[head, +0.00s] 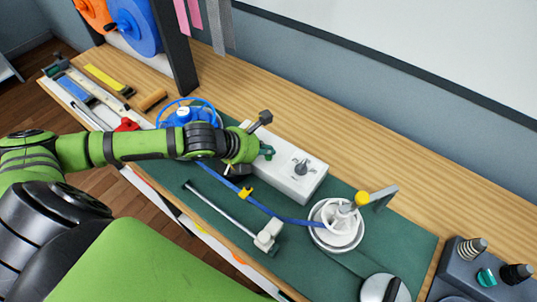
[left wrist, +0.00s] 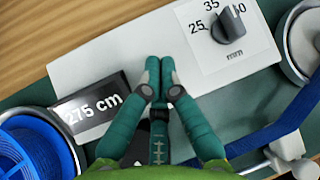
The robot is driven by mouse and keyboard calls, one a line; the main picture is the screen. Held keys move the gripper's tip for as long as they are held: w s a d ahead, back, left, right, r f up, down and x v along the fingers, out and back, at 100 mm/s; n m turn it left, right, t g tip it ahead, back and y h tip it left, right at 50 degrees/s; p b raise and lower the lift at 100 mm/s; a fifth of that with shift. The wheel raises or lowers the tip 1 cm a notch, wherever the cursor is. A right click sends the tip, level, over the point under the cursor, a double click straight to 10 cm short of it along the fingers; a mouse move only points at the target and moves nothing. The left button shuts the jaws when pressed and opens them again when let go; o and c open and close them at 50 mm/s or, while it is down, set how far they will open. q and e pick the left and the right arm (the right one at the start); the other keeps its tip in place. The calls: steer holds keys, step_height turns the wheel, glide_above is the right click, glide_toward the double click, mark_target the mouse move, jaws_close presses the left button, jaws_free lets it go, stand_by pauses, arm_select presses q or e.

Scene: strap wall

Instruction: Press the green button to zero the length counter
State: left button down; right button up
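The white counter box (head: 305,182) sits on the green mat, and its top also shows in the left wrist view (left wrist: 110,52). Its dark display (left wrist: 92,106) reads 275 cm. A grey selector knob (left wrist: 228,27) with mm markings is on the same top; it also shows in the head view (head: 301,168). My left gripper (left wrist: 159,68) is shut, its teal fingertips together over the box top between display and knob. In the head view the left gripper (head: 267,152) is at the box's left part. No green button shows; the fingers may hide it. My right gripper is not in view.
A blue strap (head: 275,212) runs from the blue reel (left wrist: 35,150) to a white reel (head: 338,235), through a yellow clip (head: 245,194). A metal rod (head: 220,206) lies in front. A dark panel with knobs (head: 480,280) stands at right.

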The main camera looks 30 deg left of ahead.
mark_target(266, 159)
arm_select(q)
steer(key=shift+f, duration=0.5)
stand_by(0.6)
steer(key=shift+r+p, duration=0.85)
steer(key=shift+r, duration=0.05)
step_height(266, 159, up, 5)
steer(key=p, duration=0.5)
steer(key=shift+r+p, duration=0.1)
steer(key=shift+p, duration=0.2)
stand_by(0.4)
